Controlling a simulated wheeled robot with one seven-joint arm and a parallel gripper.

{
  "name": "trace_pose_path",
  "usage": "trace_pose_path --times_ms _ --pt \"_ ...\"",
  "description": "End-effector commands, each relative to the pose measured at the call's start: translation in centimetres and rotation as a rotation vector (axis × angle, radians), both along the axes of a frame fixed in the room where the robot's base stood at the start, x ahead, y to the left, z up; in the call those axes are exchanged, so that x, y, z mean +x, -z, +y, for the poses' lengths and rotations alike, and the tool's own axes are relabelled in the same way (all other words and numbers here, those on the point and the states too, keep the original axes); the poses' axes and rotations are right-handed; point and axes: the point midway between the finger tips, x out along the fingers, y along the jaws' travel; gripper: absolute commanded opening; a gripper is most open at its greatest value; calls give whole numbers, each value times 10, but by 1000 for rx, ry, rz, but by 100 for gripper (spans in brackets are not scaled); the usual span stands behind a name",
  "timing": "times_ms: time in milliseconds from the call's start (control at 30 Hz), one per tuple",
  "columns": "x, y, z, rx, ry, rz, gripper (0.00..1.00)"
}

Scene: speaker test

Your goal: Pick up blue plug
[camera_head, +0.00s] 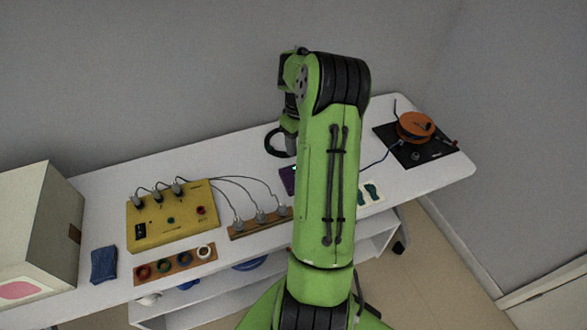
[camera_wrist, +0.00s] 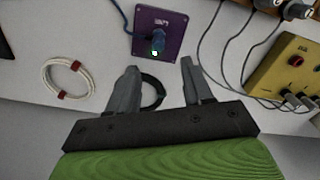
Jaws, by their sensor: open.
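The blue plug (camera_wrist: 153,45) stands in a purple panel (camera_wrist: 168,22) ahead of my fingertips in the wrist view, with a dark cable running from it. A small green light shows beside it. My gripper (camera_wrist: 160,66) is open and empty, its two grey fingers apart, with the plug just beyond the gap and not between the fingers. In the head view my arm covers most of the purple panel (camera_head: 287,180), and I cannot make out the plug there.
An orange reel (camera_head: 415,125) sits at the right end.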

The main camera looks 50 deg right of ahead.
Motion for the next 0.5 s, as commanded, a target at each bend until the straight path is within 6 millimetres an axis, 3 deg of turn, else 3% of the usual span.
trace_pose_path --times_ms 33,100,267,500 --pt "0 17 0 4 0 1 50" --pt "0 32 1 4 -1 1 50" --pt "0 50 0 1 -1 -1 50" --pt "-2 94 -2 2 -1 0 50"
